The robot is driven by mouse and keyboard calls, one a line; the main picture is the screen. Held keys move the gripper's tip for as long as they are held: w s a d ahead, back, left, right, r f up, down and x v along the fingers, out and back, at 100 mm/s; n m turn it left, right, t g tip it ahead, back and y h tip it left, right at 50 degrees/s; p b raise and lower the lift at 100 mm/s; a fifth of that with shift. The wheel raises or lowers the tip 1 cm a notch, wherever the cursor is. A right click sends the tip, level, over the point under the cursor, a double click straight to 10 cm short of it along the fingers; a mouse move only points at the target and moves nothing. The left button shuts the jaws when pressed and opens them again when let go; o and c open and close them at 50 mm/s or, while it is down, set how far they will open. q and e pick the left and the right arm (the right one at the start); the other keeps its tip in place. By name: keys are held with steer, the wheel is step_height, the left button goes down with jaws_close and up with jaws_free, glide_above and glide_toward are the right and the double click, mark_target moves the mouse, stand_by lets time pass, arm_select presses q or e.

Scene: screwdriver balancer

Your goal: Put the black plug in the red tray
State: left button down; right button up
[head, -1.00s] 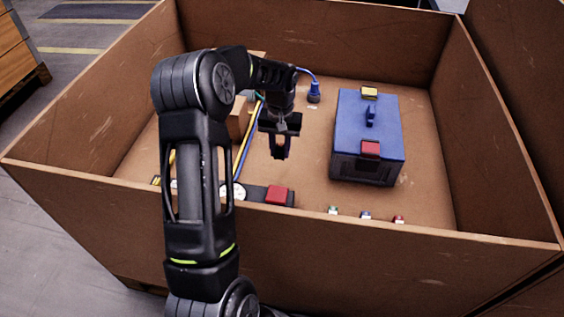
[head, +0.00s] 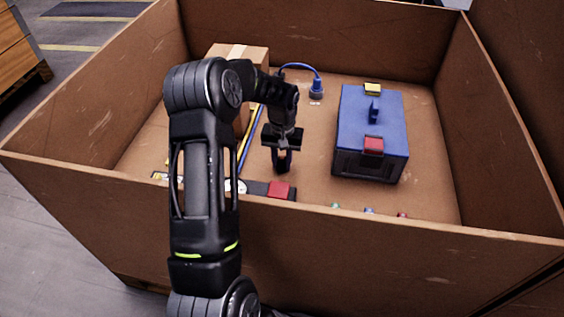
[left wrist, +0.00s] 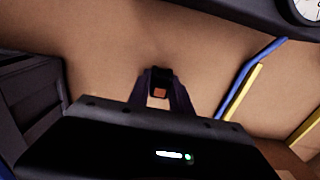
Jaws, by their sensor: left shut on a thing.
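My left gripper (head: 282,162) points down inside the large brown box, left of the blue toolbox. It is shut on a small dark piece that I take for the black plug (left wrist: 159,86); it shows an orange-brown end face between the fingertips in the left wrist view. In the head view the fingers mostly hide it. The only red things I see that could be the red tray are a red square part (head: 279,190) at the end of a black bar by the near wall, and a red part on the toolbox; I cannot tell. My right gripper is not in view.
The blue toolbox (head: 385,115) stands to the right. A cardboard box (head: 238,53) and blue and yellow rods (head: 249,140) lie behind my arm. A blue plug with a cable (head: 316,91) stands at the back. The near wall (head: 400,265) partly hides several small coloured items.

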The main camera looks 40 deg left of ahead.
mark_target(282, 158)
arm_select(q)
steer(key=shift+f, duration=0.15)
steer(key=c, duration=1.2)
jaws_free()
steer(key=shift+o, duration=0.2)
steer(key=shift+r, duration=0.2)
step_height(282, 158, up, 12)
steer(key=p, duration=0.3)
